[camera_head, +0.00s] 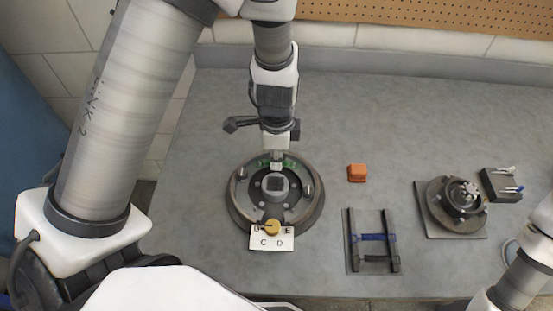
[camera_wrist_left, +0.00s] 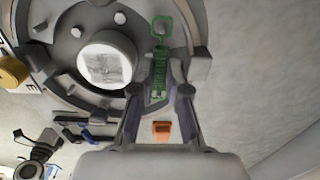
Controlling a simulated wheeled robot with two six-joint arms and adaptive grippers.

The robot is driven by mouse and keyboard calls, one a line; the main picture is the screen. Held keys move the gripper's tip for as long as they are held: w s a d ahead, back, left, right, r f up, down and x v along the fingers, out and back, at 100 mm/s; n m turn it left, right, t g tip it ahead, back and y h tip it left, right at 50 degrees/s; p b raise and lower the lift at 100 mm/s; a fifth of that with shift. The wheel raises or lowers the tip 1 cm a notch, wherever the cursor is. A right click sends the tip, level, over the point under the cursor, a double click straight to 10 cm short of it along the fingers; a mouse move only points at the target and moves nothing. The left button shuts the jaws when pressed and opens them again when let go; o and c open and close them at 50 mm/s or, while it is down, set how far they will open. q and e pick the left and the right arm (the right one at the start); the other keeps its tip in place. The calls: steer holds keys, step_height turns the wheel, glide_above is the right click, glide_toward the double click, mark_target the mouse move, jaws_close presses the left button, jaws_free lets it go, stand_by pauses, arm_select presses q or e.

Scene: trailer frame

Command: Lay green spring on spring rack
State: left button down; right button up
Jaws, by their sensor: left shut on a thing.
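My left gripper (camera_head: 277,161) reaches down over the upper part of the round brake assembly (camera_head: 238,208). It is shut on the green spring (camera_wrist_left: 159,72), which lies lengthwise between its fingers in the left wrist view. In the head view only bits of the green spring (camera_head: 291,162) show beside the fingers. I cannot tell whether the spring still touches the assembly. The spring rack (camera_head: 353,238), two dark rails, stands right of the assembly. A blue spring (camera_head: 374,237) and a dark spring (camera_head: 375,258) lie across it. My right gripper is not in view.
A lettered card (camera_head: 272,243) with a yellow round piece (camera_head: 271,227) is at the assembly's front edge. A hub on a plate (camera_head: 433,222) and a small dark block (camera_head: 497,187) stand at right. The back bench is clear.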

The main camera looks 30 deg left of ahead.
arm_select(q)
step_height(320, 180, up, 12)
steer(key=p, duration=0.2)
steer(key=shift+p, duration=0.3)
